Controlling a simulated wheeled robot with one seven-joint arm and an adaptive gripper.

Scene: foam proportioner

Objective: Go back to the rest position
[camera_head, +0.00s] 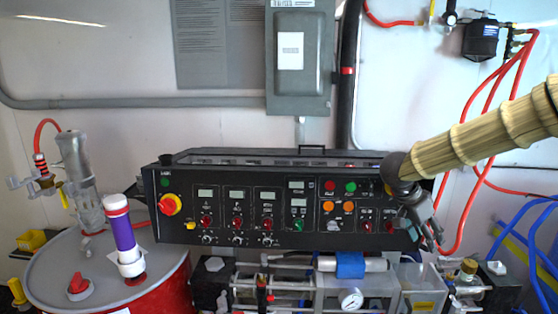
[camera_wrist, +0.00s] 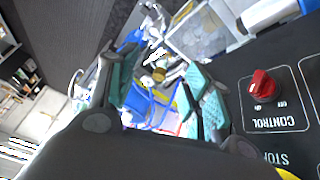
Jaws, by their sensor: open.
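My gripper (camera_head: 428,222) is in front of the right end of the black control panel (camera_head: 215,178) in the head view. My arm, in a ribbed tan sleeve, reaches in from the right edge. In the wrist view my gripper (camera_wrist: 160,95) is open, with its teal finger pads apart and nothing between them. A red knob (camera_wrist: 263,86) marked CONTROL sits on the panel just right of the fingers. The gripper hides part of the panel's right end in the head view.
A red drum (camera_head: 160,298) with a purple-and-white cylinder (camera_head: 122,237) stands at left. A pressure gauge (camera_head: 351,300) is below the panel. Red hoses (camera_head: 488,95) hang on the right wall near my arm. A grey electrical box (camera_head: 300,62) is above.

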